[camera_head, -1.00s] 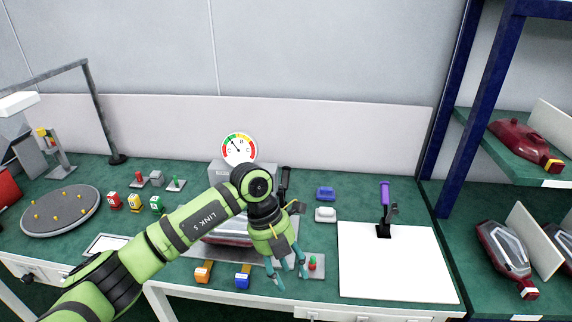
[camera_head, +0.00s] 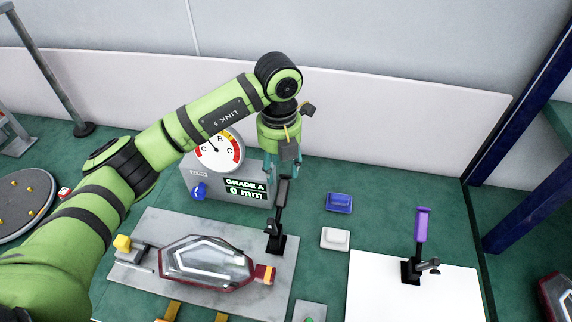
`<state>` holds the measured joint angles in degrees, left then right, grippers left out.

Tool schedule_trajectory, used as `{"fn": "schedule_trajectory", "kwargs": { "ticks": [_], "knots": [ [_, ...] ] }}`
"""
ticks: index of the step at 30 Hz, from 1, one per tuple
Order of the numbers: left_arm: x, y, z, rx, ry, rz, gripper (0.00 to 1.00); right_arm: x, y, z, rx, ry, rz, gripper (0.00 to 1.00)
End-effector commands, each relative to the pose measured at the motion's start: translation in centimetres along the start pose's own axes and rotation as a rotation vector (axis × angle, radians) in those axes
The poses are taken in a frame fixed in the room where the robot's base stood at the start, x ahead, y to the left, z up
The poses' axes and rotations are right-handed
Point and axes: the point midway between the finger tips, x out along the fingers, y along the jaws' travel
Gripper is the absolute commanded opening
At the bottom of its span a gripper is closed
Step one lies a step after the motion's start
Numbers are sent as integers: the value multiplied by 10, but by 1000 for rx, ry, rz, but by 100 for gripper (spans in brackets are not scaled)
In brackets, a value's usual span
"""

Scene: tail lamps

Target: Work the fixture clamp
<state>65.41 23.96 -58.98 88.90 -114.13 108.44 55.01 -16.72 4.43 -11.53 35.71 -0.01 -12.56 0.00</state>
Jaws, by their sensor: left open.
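The fixture clamp (camera_head: 279,215) is black, with its handle standing nearly upright at the right rear of the grey fixture plate (camera_head: 150,222). A red-rimmed tail lamp (camera_head: 207,261) with a clear lens lies on the plate. My left gripper (camera_head: 283,173) points down over the top of the clamp handle, its teal fingers open on either side of it. I cannot tell whether they touch the handle. My right gripper is out of view.
A gauge box (camera_head: 205,187) stands behind the plate, reading "GRADE A 0 mm". A blue block (camera_head: 339,202) and a white block (camera_head: 335,239) lie right of the clamp. A purple-handled clamp (camera_head: 421,225) stands on a white board (camera_head: 385,290).

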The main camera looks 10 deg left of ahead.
Motion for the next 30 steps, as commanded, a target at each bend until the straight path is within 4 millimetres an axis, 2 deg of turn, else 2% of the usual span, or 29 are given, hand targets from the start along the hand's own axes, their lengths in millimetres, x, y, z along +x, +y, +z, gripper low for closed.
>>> {"fn": "schedule_trajectory", "kwargs": {
  "ticks": [5, 10, 15, 21, 26, 27, 29, 30],
  "knots": [
    [17, 0, -1, -1, 6, 0, 48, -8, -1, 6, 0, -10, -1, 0],
    [43, 0, -1, -1, 6, 1, 48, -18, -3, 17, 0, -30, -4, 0],
    [63, 0, -1, -1, 4, -1, 48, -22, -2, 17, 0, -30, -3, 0],
    [70, 0, 0, 1, 0, -1, 48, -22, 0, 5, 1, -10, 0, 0],
    [70, 0, 0, 1, 1, -1, 48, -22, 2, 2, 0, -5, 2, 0],
    [70, 0, 0, 1, 1, -1, 32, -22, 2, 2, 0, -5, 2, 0],
    [70, 0, 0, 1, 1, -1, 8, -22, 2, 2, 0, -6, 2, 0],
    [70, 0, 0, 1, 1, -1, 0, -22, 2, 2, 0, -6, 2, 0]
  ]
}}
